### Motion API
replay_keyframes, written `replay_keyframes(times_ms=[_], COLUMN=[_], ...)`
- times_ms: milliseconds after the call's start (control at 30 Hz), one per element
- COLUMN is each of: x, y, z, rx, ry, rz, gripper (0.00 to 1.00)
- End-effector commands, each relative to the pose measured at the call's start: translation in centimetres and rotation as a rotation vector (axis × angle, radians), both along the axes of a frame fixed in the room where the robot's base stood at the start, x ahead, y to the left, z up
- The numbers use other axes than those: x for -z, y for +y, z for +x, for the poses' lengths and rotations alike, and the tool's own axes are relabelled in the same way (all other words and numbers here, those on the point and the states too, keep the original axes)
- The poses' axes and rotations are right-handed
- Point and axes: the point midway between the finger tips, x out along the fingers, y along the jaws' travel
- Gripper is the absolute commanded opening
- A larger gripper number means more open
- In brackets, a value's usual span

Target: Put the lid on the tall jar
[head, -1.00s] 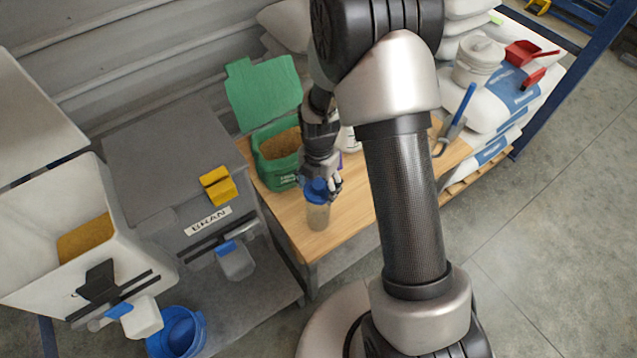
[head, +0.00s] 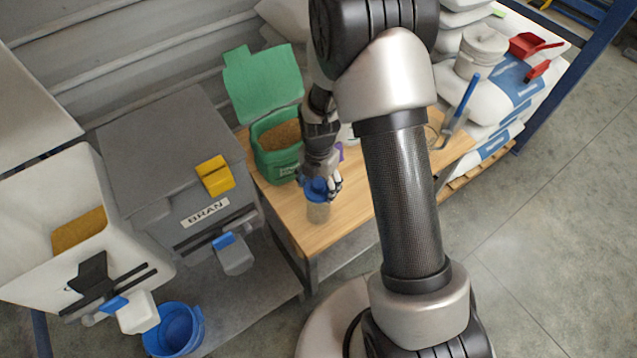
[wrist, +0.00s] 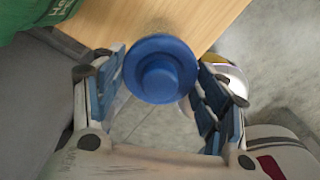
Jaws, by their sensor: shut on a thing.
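The tall jar (head: 318,213) is clear, with tan contents, and stands upright near the front edge of the wooden bench. The blue lid (head: 316,188) is at the jar's mouth in the head view. My gripper (head: 325,186) is shut on the lid from above. In the wrist view the round lid with its raised knob (wrist: 158,78) is between my two fingers (wrist: 163,82). The lid and fingers hide the jar's rim, so I cannot tell whether the lid is seated or just above it.
A green tub (head: 275,145) with an open lid and grain stands behind the jar. A grey BRAN bin (head: 165,160) is to the left. A hand tool with a blue handle (head: 466,98) lies at the right. The bench's front corner (head: 315,245) is bare.

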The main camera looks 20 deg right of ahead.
Motion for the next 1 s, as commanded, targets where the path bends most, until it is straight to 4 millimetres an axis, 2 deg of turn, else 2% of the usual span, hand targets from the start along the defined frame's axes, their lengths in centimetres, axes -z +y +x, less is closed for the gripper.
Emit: replay_keyframes(times_ms=[1000], x=[0.60], y=[0.00], z=[0.02], rx=[0.000], ry=[0.000], rz=[0.000], gripper=[0.54])
